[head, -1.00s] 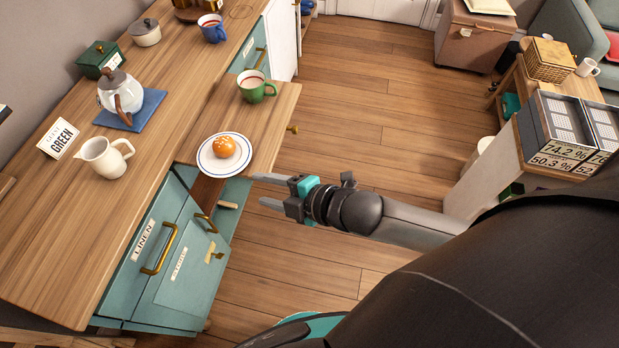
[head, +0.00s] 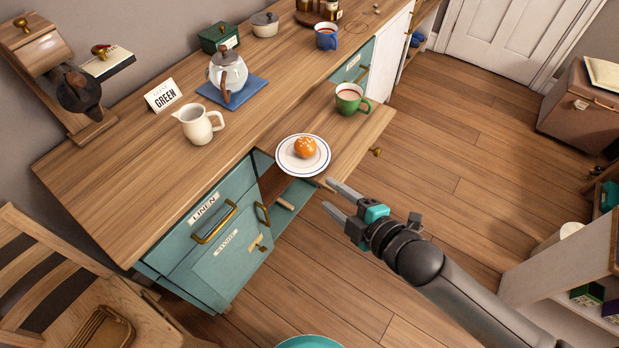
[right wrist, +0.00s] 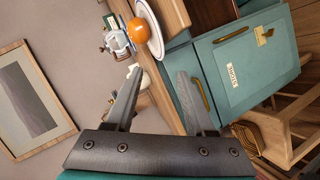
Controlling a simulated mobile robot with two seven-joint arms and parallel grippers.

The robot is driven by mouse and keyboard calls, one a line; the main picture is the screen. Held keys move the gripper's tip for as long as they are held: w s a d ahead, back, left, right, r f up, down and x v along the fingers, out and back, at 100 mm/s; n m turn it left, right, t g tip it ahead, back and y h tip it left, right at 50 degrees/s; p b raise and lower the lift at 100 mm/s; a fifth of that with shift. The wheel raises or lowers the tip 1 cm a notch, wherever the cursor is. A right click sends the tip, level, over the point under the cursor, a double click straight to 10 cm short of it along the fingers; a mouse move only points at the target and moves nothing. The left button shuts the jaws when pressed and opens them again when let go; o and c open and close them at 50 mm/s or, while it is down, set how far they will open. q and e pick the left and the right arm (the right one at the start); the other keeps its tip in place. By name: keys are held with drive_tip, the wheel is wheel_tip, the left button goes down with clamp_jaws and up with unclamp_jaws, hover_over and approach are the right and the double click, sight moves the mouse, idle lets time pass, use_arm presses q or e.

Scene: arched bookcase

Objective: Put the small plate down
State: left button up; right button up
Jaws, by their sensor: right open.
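The small white plate (head: 290,163) with blue rim lines rests on the pull-out wooden board (head: 352,143) of the counter. My left gripper is not in view.
A green mug (head: 350,99) stands on the board behind the plate. A wooden chair (head: 60,290) is at the lower left. Open floor lies right.

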sight(300, 174)
drive_tip(key=b+x, duration=0.2)
drive_tip(key=x, duration=0.9)
drive_tip(key=shift+w+a, duration=0.1)
drive_tip(key=shift+a, duration=0.05)
clamp_jaws()
drive_tip(key=shift+f, duration=0.1)
